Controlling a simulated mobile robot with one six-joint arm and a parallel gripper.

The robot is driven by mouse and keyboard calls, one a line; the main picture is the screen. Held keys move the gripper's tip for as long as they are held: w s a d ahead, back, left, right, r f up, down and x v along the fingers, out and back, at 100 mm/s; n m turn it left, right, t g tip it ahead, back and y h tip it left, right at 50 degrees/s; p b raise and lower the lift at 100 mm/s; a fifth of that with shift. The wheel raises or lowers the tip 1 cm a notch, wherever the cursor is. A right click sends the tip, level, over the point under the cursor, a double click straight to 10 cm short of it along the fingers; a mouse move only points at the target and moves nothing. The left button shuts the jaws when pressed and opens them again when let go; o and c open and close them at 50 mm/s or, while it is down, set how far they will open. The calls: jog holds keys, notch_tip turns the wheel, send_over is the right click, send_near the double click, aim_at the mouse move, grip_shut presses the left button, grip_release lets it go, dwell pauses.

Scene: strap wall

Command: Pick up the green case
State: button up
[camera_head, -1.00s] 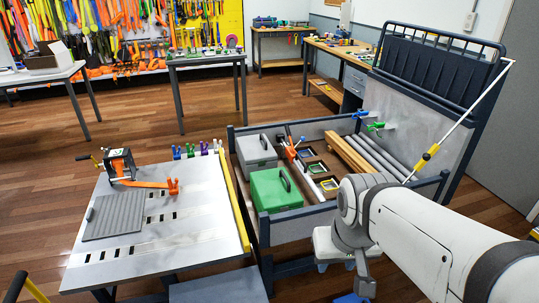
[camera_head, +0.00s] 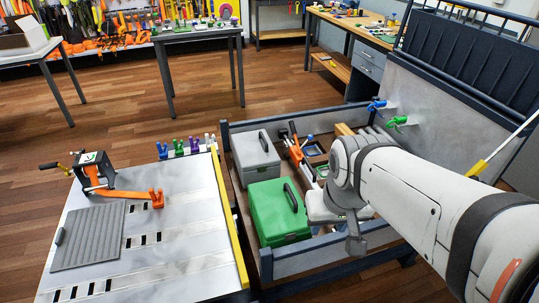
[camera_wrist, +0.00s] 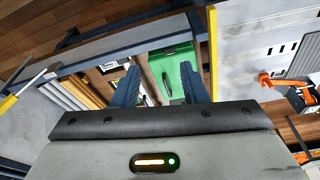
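The green case (camera_head: 279,212) stands in the front part of a dark-framed bin, its dark handle on top. My arm reaches in from the right in the head view, and its end is just right of the case; the fingers are hidden there. In the wrist view my gripper (camera_wrist: 156,82) is open, with its two dark blue fingers apart. The green case (camera_wrist: 172,62) shows beyond and between the fingers, with its dark handle (camera_wrist: 166,83) near the right finger. I see no contact.
A grey case (camera_head: 255,155) stands directly behind the green one. The bin's frame (camera_head: 330,245) rises around them. Orange-handled tools (camera_head: 296,150) lie to the right of the cases. A work table (camera_head: 150,245) with a yellow edge strip is close on the left.

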jog(key=shift+a, duration=0.1)
jog(key=n+t+y+b, duration=0.1)
jog(key=n+t+b, duration=0.1)
jog(key=b, duration=0.7)
send_near(291, 193)
jog(key=x, duration=0.3)
jog(key=shift+s+a, duration=0.1)
jog(key=shift+s, duration=0.1)
jog(key=x, duration=0.8)
jog(key=shift+w+f, duration=0.1)
jog(key=shift+w, duration=0.1)
jog(key=shift+c, duration=0.6)
grip_shut()
